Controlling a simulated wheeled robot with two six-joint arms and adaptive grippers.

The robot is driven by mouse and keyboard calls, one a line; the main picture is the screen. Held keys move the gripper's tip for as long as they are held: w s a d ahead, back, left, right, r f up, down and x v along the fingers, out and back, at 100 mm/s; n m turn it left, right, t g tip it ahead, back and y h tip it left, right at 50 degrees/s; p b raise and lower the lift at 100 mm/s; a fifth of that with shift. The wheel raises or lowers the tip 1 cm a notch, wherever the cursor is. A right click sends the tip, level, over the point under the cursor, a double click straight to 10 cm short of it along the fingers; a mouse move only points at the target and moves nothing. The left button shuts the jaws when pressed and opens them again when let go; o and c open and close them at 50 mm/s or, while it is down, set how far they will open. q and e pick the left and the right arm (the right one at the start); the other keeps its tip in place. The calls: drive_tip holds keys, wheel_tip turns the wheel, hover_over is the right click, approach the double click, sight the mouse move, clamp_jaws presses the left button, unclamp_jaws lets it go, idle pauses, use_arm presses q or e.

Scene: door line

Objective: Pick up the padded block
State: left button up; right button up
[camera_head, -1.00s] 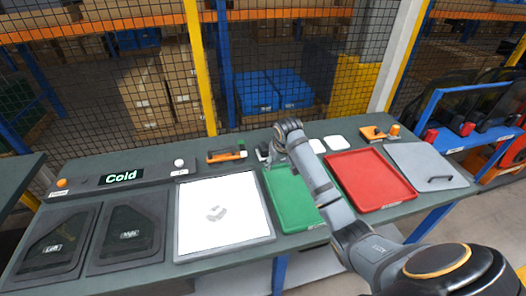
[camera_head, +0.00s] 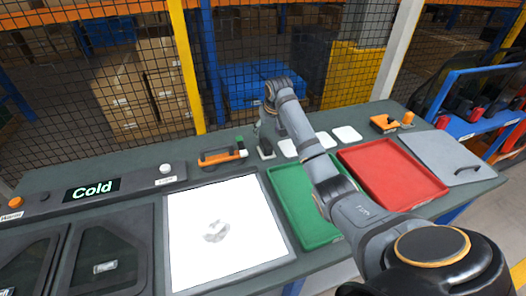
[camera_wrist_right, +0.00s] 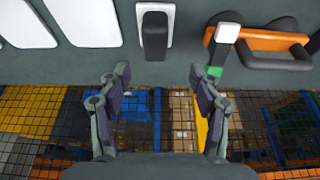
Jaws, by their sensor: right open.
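What looks like the padded block is a dark upright block on a pale base (camera_wrist_right: 155,35), at the edge of the grey-green bench in the right wrist view. In the head view a dark block (camera_head: 265,149) stands behind the green tray, partly hidden by my right arm. My right gripper (camera_wrist_right: 158,76) is open and empty, its two fingers apart, with the block ahead of the gap between them and roughly centred. In the head view the gripper's fingers are small and mostly hidden by the wrist. My left gripper is not in view.
White pads (camera_head: 326,139) sit on the other side. A green tray (camera_head: 303,220), a red tray (camera_head: 392,173), a white lit panel (camera_head: 225,235) and a grey lidded plate (camera_head: 455,156) fill the bench. Mesh fencing stands behind.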

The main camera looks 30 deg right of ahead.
sight(266, 142)
drive_tip(key=x, duration=0.4)
drive_tip(key=shift+s+d+p, duration=0.1)
drive_tip(key=shift+s+p, duration=0.05)
drive_tip(key=shift+p, duration=0.15)
drive_tip(key=shift+w+f, duration=0.3)
drive_tip(key=shift+f, duration=0.2)
drive_tip(key=x, duration=0.4)
drive_tip(key=shift+s+d+f+p, duration=0.1)
drive_tip(key=shift+d+f+p, duration=0.05)
drive_tip(key=shift+d+p, duration=0.2)
drive_tip(key=shift+w+f, duration=0.2)
drive_tip(key=shift+f, duration=0.2)
drive_tip(key=shift+s+r, duration=0.1)
drive_tip(key=c, duration=0.3)
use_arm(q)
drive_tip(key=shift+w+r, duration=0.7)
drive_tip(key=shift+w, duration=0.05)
use_arm(e)
drive_tip(key=c, duration=1)
